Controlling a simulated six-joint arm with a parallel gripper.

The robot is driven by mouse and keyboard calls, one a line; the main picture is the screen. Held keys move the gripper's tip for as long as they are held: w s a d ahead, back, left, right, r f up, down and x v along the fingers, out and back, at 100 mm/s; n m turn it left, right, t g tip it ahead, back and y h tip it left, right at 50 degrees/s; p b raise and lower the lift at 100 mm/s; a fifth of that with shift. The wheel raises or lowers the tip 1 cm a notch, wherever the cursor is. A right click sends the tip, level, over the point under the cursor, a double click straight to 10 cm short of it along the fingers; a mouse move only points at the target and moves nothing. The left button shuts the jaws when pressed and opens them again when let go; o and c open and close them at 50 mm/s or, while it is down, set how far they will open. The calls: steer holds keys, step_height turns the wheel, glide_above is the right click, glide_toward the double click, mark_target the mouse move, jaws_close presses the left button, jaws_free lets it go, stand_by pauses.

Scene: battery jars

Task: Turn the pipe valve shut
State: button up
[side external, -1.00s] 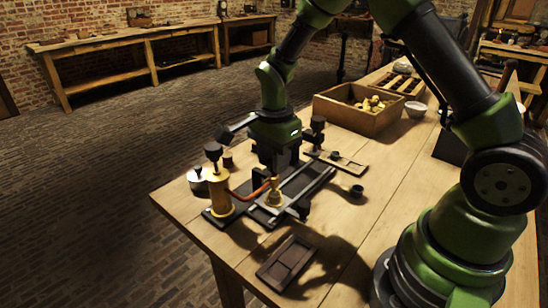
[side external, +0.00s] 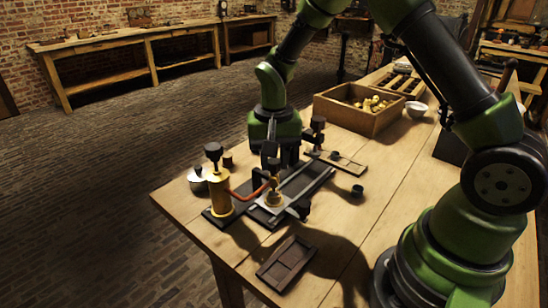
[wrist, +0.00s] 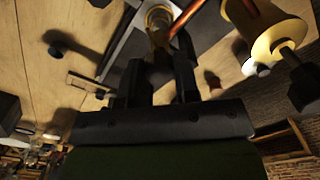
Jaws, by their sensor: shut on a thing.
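The brass pipe valve (side external: 273,199) stands on a dark, rail-like base plate (side external: 313,186). A copper pipe (side external: 246,194) joins it to a tall brass cylinder (side external: 219,194) with a black knob on top. My gripper (side external: 266,178) is low over the plate at the valve, shut on its handle, which the fingers mostly hide. In the wrist view, the valve (wrist: 158,16) shows just beyond my two black fingers (wrist: 158,62), with the copper pipe (wrist: 187,18) and the brass cylinder (wrist: 277,36) to the right. The handle's exact angle cannot be told.
A dark tray (side external: 286,263) lies in front, and a small dark cup (side external: 357,191) stands to the right. A wooden box (side external: 358,118) and white bowl (side external: 415,109) are behind.

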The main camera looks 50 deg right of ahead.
mark_target(274, 161)
steer(key=n, duration=0.6)
steer(key=shift+n, duration=0.3)
stand_by(0.4)
steer(key=o, duration=0.9)
steer(key=shift+o, duration=0.2)
step_height(274, 161, up, 10)
steer(key=s+a+r+m+t+y, duration=0.1)
steer(key=s+a+r+t, duration=0.1)
steer(key=s+r, duration=0.3)
steer(key=s+a+r+m+t+y, duration=0.1)
steer(key=s+r+t, duration=0.3)
steer(key=s, duration=0.9)
steer(key=shift+s+a+r+t, duration=0.35)
steer(key=shift+a+t, duration=0.25)
